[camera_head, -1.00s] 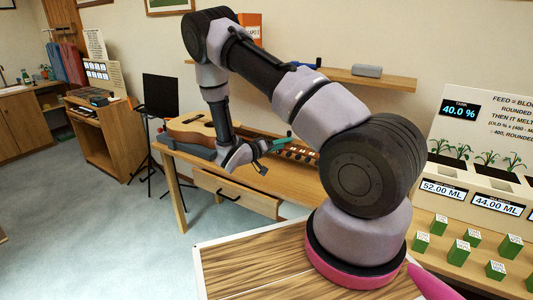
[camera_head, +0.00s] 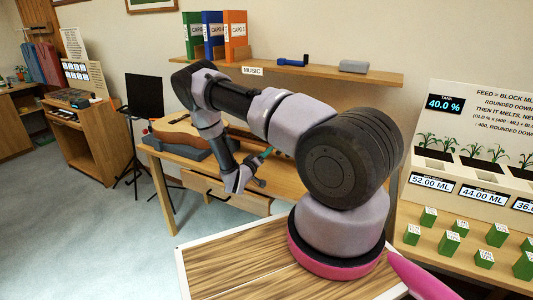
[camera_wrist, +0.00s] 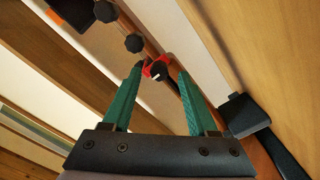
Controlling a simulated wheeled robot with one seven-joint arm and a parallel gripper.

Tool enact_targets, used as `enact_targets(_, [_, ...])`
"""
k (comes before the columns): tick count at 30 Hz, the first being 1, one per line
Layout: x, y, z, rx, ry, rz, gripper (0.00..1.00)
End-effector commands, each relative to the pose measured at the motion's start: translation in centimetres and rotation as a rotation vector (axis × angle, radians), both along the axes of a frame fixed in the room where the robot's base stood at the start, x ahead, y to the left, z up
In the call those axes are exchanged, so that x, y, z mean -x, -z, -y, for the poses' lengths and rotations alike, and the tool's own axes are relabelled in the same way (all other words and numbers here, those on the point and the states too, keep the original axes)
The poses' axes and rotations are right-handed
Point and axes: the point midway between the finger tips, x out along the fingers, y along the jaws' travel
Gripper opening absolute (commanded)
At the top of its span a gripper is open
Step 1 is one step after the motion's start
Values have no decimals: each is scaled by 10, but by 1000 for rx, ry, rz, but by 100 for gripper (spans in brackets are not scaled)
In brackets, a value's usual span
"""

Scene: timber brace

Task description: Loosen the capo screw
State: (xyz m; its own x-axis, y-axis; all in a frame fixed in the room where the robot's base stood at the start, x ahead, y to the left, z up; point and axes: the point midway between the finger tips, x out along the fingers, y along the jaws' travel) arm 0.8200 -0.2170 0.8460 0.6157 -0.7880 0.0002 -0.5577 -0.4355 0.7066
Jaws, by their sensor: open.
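The wrist view shows a small red clamp-like part with a black round knob (camera_wrist: 159,71), which looks like the capo and its screw. It lies between the tips of my gripper (camera_wrist: 160,76), whose two teal fingers are open and apart. I cannot tell whether either finger touches the knob. In the head view my gripper (camera_head: 267,152) is small, over the table near the guitar (camera_head: 180,133). The guitar's neck and the capo are mostly hidden there by my arm.
The wooden table (camera_head: 283,183) has a front drawer (camera_head: 222,195). A wall shelf (camera_head: 385,78) above it holds binders (camera_head: 213,36), a blue item (camera_head: 291,62) and a grey block (camera_head: 354,66). In the wrist view more black knobs (camera_wrist: 133,43) lie beyond the fingers. A black stand (camera_head: 145,103) is at left.

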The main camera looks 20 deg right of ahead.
Motion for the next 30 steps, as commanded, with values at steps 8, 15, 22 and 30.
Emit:
enact_targets(8, [-11, 0, 15, 1, 0, -1, 59])
enact_targets(15, [-11, 0, 15, 0, 1, -1, 51])
enact_targets(22, [-11, 0, 14, 0, 1, -1, 0])
enact_targets(30, [-11, 0, 14, 20, 1, -25, 0])
